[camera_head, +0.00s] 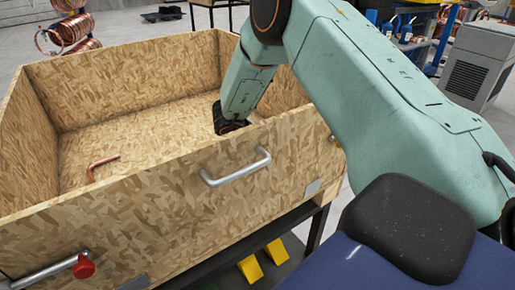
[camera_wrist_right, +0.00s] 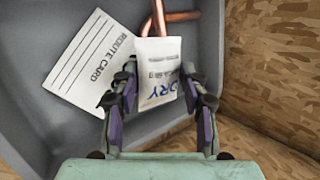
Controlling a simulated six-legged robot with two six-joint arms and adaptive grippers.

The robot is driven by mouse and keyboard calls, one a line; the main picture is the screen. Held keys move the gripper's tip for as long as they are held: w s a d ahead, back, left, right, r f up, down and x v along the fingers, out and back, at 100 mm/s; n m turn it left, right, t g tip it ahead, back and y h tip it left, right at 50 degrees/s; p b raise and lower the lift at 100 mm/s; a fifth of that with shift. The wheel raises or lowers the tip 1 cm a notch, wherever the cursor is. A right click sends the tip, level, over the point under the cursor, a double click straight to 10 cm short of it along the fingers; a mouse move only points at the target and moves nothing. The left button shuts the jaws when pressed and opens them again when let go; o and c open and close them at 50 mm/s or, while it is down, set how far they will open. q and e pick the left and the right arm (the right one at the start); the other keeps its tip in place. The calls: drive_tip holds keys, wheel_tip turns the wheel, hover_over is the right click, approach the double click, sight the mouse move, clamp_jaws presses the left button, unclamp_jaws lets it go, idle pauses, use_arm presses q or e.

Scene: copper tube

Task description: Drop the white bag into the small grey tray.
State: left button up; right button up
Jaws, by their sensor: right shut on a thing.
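The white bag (camera_wrist_right: 160,60), with printed lettering, is between the fingers of my right gripper (camera_wrist_right: 159,85) in the right wrist view. The gripper is shut on it. The grey tray (camera_wrist_right: 40,45) lies behind the bag in that view, and the bag is in front of its floor. I cannot tell whether the bag touches the tray. In the head view my right arm reaches down into the wooden crate, and its front wall hides the gripper, bag and tray. My left gripper is not in view.
A white route card (camera_wrist_right: 92,65) and copper tube pieces (camera_wrist_right: 180,17) lie in the tray behind the bag. The crate's wooden wall (camera_wrist_right: 270,60) is close at right. A bent copper tube (camera_head: 98,166) lies at the left of the crate (camera_head: 170,195), with bare floor between.

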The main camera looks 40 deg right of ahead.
drive_tip(key=o, duration=1.2)
drive_tip(key=shift+s+r, duration=0.1)
drive_tip(key=v, duration=1.2)
